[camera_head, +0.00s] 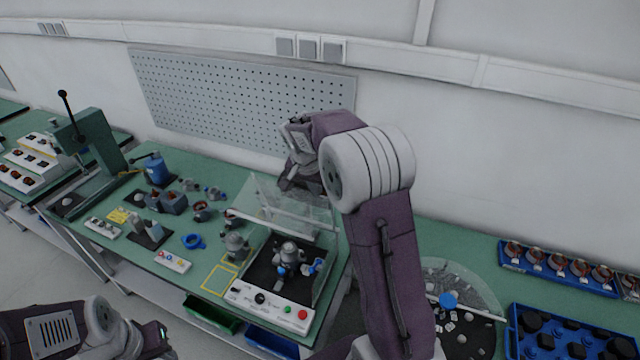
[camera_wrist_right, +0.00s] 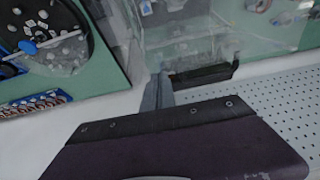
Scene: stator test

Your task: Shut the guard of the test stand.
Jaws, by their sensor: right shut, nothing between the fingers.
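The test stand (camera_head: 270,303) is at the front of the green bench, with a white control panel and a black bed holding a motor-like part (camera_head: 289,254). Its clear guard (camera_head: 268,205) stands raised and tilted over the back of the bed; a pale bar runs across it. The clear guard also shows in the right wrist view (camera_wrist_right: 250,30). My right gripper (camera_head: 290,183) is shut and empty at the guard's upper back side; I cannot tell whether it touches. Its fingers show in the right wrist view (camera_wrist_right: 168,80). My left gripper (camera_head: 160,335) is low at the left front, its jaws unclear.
A pegboard (camera_head: 230,95) is on the wall behind. Small parts, a blue ring (camera_head: 193,241) and a green press (camera_head: 88,145) are to the left. A round clear-rimmed tray (camera_head: 470,330) and blue trays (camera_head: 570,268) are on the right. My right arm hides the bench between.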

